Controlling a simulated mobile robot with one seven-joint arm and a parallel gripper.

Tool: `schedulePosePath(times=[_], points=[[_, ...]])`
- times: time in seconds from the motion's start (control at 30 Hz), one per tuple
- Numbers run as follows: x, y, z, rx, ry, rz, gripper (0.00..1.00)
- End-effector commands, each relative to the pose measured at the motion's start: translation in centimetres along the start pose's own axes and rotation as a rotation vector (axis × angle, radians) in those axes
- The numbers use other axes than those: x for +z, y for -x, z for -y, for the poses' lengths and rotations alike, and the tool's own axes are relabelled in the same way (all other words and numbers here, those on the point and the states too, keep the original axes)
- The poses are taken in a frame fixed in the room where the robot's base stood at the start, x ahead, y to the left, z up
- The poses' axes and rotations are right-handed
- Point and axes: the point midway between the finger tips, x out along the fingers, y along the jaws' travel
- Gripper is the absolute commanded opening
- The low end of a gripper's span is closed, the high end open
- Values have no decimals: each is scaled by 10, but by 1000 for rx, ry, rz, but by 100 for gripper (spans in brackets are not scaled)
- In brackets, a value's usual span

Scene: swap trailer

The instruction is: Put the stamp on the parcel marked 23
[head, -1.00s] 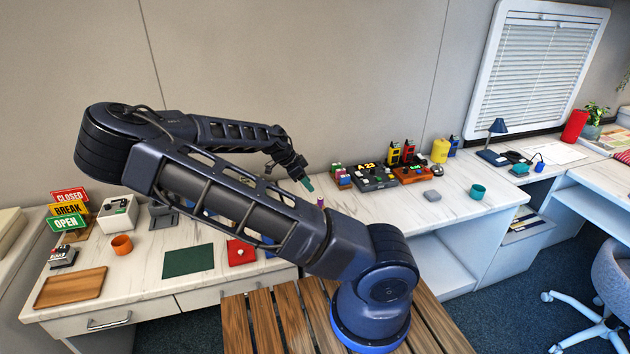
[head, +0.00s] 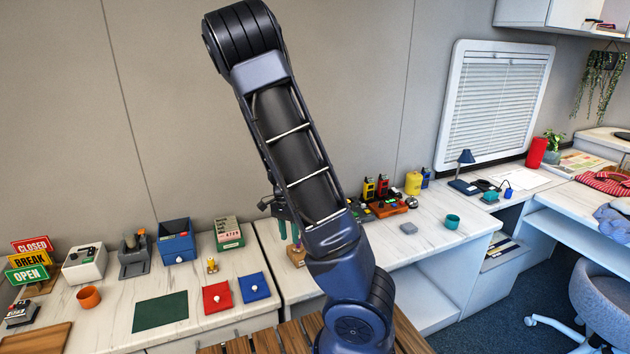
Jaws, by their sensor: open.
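My gripper (head: 289,232) hangs low over the counter, left of my raised arm link. Its two green fingers are apart. A small brown block (head: 297,257) stands just below the fingertips, with a thin purplish upright piece at its top; I cannot tell whether this is the stamp or whether the fingers touch it. No parcel marked 23 can be made out. My arm link hides part of the counter behind it.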

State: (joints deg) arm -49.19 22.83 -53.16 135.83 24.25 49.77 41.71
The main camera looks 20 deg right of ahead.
Motion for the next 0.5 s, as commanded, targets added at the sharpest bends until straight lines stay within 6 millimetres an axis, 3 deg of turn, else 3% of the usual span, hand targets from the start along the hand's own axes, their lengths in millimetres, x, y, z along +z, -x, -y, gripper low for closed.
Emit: schedulePosePath(times=[0.5], points=[[27,72,-45,-203,398,90,43]])
